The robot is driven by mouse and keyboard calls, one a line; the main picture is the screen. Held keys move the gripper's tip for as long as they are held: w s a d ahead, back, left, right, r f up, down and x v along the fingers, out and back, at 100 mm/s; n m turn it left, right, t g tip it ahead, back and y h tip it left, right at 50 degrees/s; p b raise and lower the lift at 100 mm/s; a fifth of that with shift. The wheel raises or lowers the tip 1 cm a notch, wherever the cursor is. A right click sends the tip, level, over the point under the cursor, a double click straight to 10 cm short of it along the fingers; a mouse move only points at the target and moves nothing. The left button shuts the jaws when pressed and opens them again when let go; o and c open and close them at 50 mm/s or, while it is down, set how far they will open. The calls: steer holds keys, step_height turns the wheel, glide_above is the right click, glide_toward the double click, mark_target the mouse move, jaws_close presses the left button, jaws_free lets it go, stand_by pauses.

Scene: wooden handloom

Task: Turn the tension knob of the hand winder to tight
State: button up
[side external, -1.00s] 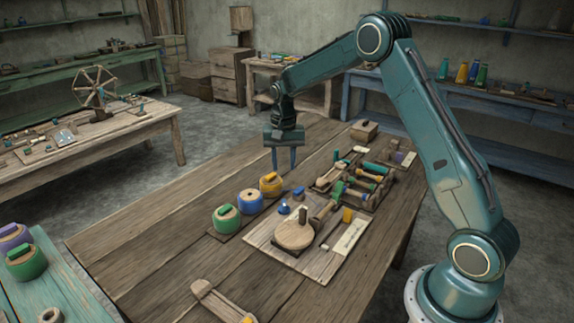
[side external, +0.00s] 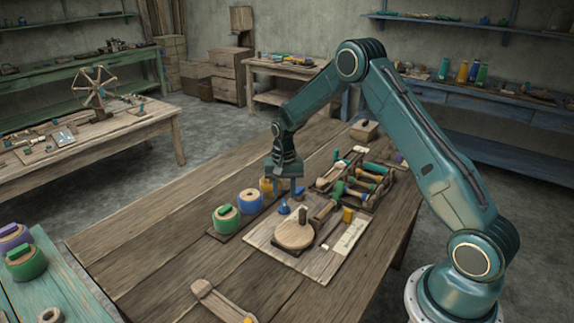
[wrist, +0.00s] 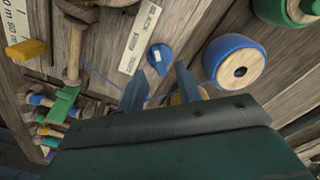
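The tension knob is a small blue knob with a pale mark on top. It shows in the wrist view (wrist: 160,58), just ahead of the fingertips and beside a printed label (wrist: 139,38), and appears in the side view (side external: 284,208). The hand winder has a round wooden disc (side external: 294,236) on a flat board (side external: 323,262). The label's lettering is hard to read.
Green (side external: 226,218), blue (side external: 250,202) and yellow (side external: 267,187) spools stand close to the left of my gripper. A rack of coloured bobbins (side external: 368,184) lies to the right. A yellow block (side external: 347,215) stands on the board.

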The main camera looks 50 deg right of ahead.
mark_target(284, 202)
steer(key=shift+f, duration=1.85)
jaws_close()
